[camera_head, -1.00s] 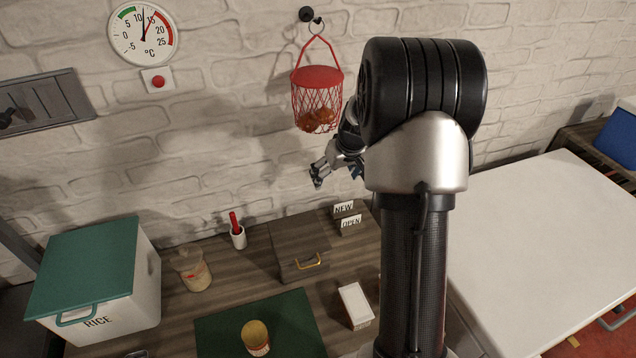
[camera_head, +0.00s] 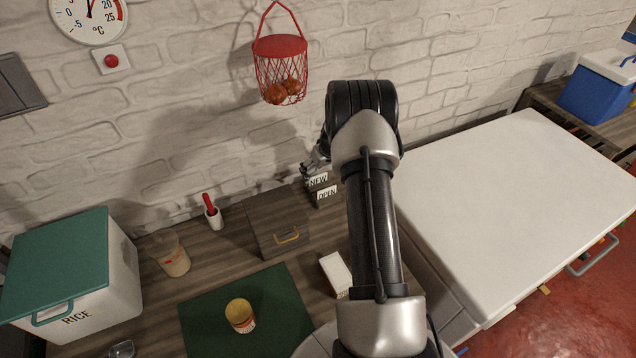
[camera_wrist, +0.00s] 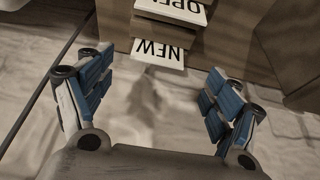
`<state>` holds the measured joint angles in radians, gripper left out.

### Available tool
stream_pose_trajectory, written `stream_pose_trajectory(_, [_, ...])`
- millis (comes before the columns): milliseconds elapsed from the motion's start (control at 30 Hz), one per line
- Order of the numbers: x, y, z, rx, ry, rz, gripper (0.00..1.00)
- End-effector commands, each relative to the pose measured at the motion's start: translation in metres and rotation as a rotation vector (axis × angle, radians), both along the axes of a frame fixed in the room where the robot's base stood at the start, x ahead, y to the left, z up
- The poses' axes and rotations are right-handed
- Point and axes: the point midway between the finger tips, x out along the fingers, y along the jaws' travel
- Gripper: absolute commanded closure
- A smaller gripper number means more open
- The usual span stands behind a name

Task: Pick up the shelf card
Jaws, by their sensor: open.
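Two white cards with black lettering stand at the back of the counter, one above the other in the head view: the NEW card (camera_head: 318,179) and the OPEN card (camera_head: 327,192). In the wrist view the NEW card (camera_wrist: 158,53) appears upside down, centred just beyond my fingertips, with the OPEN card (camera_wrist: 175,9) behind it at the top edge. My gripper (camera_head: 312,166) is open and empty, close to the NEW card by the wall. In the wrist view its blue-padded fingers (camera_wrist: 158,88) are spread on either side below the card, not touching it.
A brown box (camera_head: 275,222) with a gold handle stands left of the cards. A white box (camera_head: 335,272), a jar (camera_head: 240,316) on a green mat (camera_head: 205,330) and a rice bin (camera_head: 115,270) are nearer. A red wire basket (camera_head: 280,70) hangs above.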

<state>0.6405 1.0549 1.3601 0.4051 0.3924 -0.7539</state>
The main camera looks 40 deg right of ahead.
Motion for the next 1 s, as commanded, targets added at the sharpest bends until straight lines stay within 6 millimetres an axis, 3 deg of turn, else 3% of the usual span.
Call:
stream_pose_trajectory(167, [0.005,-0.002,-0.010,0.000,0.000,0.000,0.17])
stream_pose_trajectory(500, [0.023,-0.008,-0.050,-0.001,-0.001,0.001,0.17])
stream_pose_trajectory(767, [0.024,-0.009,-0.052,-0.001,-0.001,0.001,0.17])
stream_pose_trajectory(1000, [0.024,-0.009,-0.051,-0.001,-0.001,0.001,0.32])
